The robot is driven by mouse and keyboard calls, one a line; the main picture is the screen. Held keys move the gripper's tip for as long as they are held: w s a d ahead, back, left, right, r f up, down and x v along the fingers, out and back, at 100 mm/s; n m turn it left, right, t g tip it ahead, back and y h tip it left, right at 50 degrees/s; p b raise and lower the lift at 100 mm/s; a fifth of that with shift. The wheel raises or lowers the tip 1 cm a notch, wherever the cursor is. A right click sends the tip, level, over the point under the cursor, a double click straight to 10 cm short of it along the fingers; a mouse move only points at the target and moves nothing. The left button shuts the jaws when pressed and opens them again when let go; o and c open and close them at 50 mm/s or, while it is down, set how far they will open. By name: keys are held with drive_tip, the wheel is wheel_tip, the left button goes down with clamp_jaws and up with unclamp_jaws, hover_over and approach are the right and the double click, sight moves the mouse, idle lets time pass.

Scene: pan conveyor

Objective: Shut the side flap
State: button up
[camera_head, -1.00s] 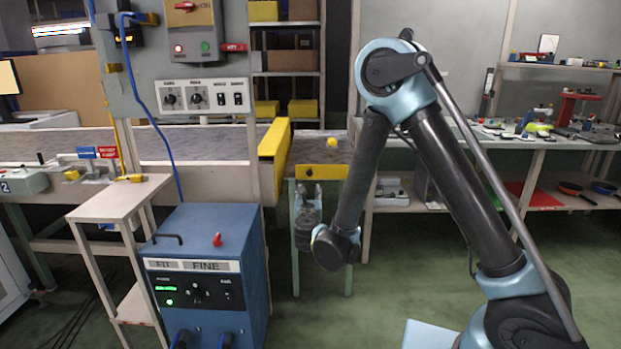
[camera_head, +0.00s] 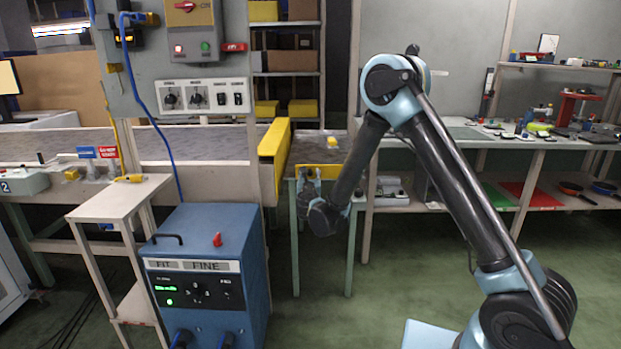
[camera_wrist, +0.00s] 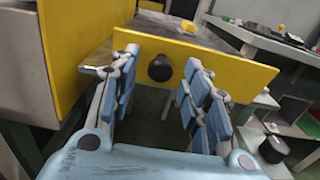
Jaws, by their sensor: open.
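A yellow panel with a round black knob (camera_wrist: 160,68) spans the wrist view, and it shows on the front of the small stand in the head view (camera_head: 330,171). A taller yellow panel (camera_head: 273,155) stands at the conveyor's end, left of it, and it also fills the left of the wrist view (camera_wrist: 88,45). I cannot tell for sure which panel is the side flap. My gripper (camera_wrist: 163,62) is open, with one finger on each side of the knob in the picture. Contact cannot be made out. In the head view my gripper (camera_head: 308,178) is at the stand's front.
A small yellow object (camera_head: 332,141) lies on the stand's top. A blue machine box (camera_head: 205,270) and a small side table (camera_head: 120,200) stand to the left. A workbench (camera_head: 560,143) with tools is at the right. Green floor is free in front.

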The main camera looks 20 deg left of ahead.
drive_tip(key=shift+w+a, duration=0.2)
drive_tip(key=shift+w, duration=0.4)
